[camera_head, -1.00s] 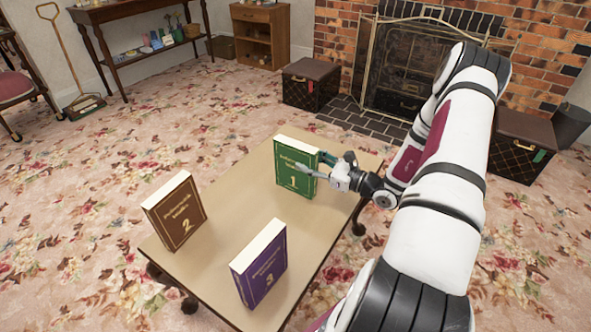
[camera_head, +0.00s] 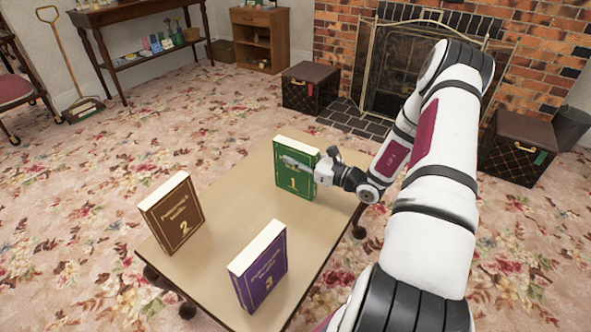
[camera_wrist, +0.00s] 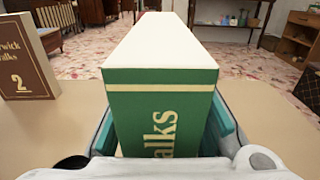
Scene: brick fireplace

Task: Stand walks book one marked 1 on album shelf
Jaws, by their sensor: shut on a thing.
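The green book marked 1 (camera_head: 295,172) stands upright near the far edge of the small table (camera_head: 222,228). My gripper (camera_head: 300,164) reaches it from the right and is shut on it, with one finger across the front cover. In the wrist view the green book (camera_wrist: 162,115) fills the middle, its spine facing me, with teal finger pads on both sides. Its base seems to rest on the table, though a small lift is hard to tell. The album shelf cannot be told for certain; a wooden shelf unit (camera_head: 261,40) stands at the back.
A brown book marked 2 (camera_head: 172,212) and a purple book marked 3 (camera_head: 258,267) stand on the same table. A dark side table (camera_head: 140,14) with small items stands at the back left. Dark trunks (camera_head: 309,88) flank the fireplace. Open carpet surrounds the table.

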